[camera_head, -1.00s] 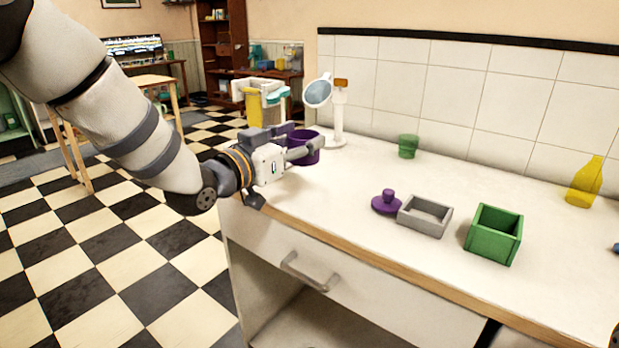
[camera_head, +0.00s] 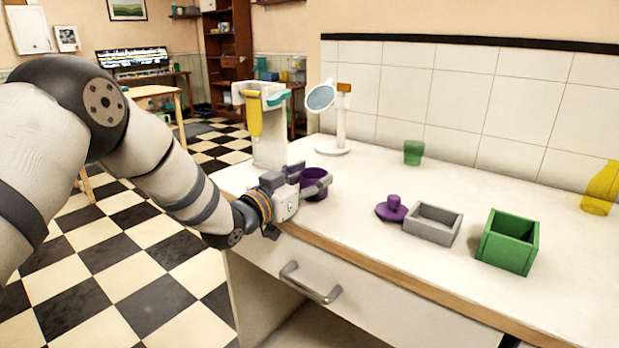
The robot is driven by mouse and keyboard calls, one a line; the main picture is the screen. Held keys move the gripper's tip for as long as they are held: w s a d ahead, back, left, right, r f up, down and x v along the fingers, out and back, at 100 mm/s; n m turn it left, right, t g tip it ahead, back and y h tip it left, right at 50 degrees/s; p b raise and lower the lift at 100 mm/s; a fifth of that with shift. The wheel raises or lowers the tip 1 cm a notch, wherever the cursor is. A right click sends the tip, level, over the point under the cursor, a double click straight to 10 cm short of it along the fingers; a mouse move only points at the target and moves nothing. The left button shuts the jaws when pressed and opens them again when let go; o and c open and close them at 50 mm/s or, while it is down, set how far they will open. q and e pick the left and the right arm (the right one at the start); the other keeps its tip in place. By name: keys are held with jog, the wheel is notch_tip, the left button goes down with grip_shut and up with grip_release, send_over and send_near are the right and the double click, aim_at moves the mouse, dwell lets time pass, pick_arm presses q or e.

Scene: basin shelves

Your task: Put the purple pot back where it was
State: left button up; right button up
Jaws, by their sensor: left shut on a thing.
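The purple pot (camera_head: 314,185) is at the left end of the white counter, and I cannot tell whether its base touches the surface. My left gripper (camera_head: 312,186) is shut on the pot, with its fingers at the pot's side and partly hiding it. A purple lid (camera_head: 392,209) with a knob lies on the counter to the right, next to a grey open box (camera_head: 433,223). My right gripper is not in view.
A green open box (camera_head: 508,241) stands right of the grey one. A green cup (camera_head: 413,153), a yellow bottle (camera_head: 601,188) and a white mirror stand (camera_head: 333,150) are near the tiled wall. A white stand with a yellow item (camera_head: 254,115) is behind my gripper.

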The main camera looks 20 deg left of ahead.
pick_arm(q)
jog(key=o, duration=1.1)
